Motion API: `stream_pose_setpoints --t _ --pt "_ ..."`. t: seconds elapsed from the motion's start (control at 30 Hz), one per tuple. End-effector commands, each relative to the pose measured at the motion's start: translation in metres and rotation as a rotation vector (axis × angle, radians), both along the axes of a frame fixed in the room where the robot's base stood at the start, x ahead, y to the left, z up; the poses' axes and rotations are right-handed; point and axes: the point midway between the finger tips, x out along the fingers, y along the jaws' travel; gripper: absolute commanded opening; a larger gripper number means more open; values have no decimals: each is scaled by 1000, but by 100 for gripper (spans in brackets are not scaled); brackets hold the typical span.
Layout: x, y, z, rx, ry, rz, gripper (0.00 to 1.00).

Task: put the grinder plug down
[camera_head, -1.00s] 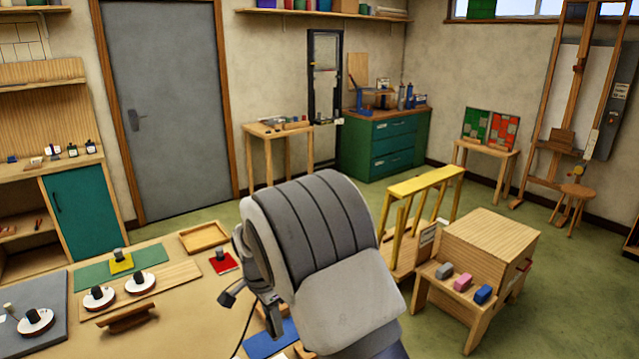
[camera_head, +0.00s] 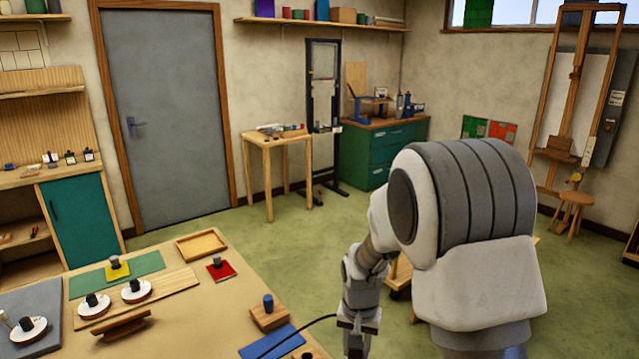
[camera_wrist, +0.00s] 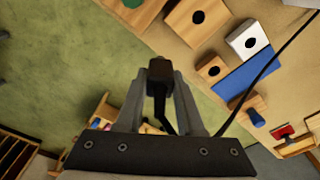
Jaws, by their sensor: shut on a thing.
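The grinder plug (camera_wrist: 157,74) is a small black block between my fingertips in the wrist view. My gripper (camera_wrist: 160,92) is shut on it and holds it up, with green floor behind it in that view. In the head view my gripper (camera_head: 358,338) hangs just right of the bench's edge, and the plug cannot be made out there. A black cord (camera_head: 300,334) runs from beside my gripper down left across a blue mat (camera_head: 272,345). The cord also crosses the blue mat in the wrist view (camera_wrist: 248,72).
The bench (camera_head: 215,290) holds a wooden block (camera_head: 268,317) with a blue peg. The wrist view shows a white block with a hole (camera_wrist: 247,40) and wooden blocks with holes (camera_wrist: 212,68). A wooden tray (camera_head: 202,245) lies farther back. Green floor is open beyond the bench.

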Motion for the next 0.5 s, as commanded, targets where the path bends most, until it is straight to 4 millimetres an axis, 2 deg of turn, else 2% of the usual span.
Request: stream_pose_setpoints --t 0.03,0.2,0.4,0.5 --pt "-7 -14 -7 1 -2 39 0" --pt "-26 -44 -20 -6 -16 185 0" --pt "-37 -60 -25 -14 -27 275 0" --pt "-36 -62 -10 -15 -34 291 0"
